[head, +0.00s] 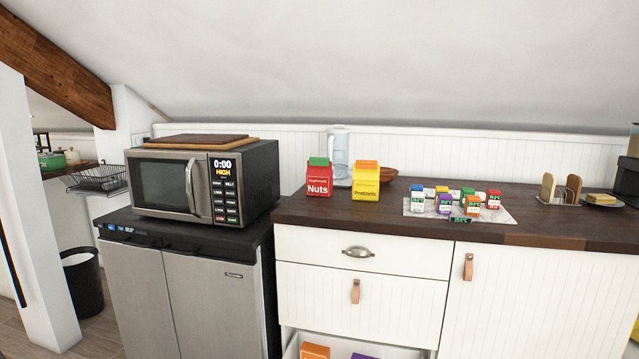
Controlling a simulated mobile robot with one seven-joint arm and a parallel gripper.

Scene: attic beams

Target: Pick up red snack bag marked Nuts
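The red snack bag marked Nuts (319,181) stands upright on the dark wooden counter, near its left end. It has a green top. A yellow bag marked Pretzels (366,183) with an orange top stands just to its right, with a small gap between them. My gripper is not in the head view.
A microwave (205,183) with boards on top sits on a small fridge (190,285) left of the counter (400,224). A clear pitcher (338,154) stands behind the bags. A bottom drawer (292,346) is open.

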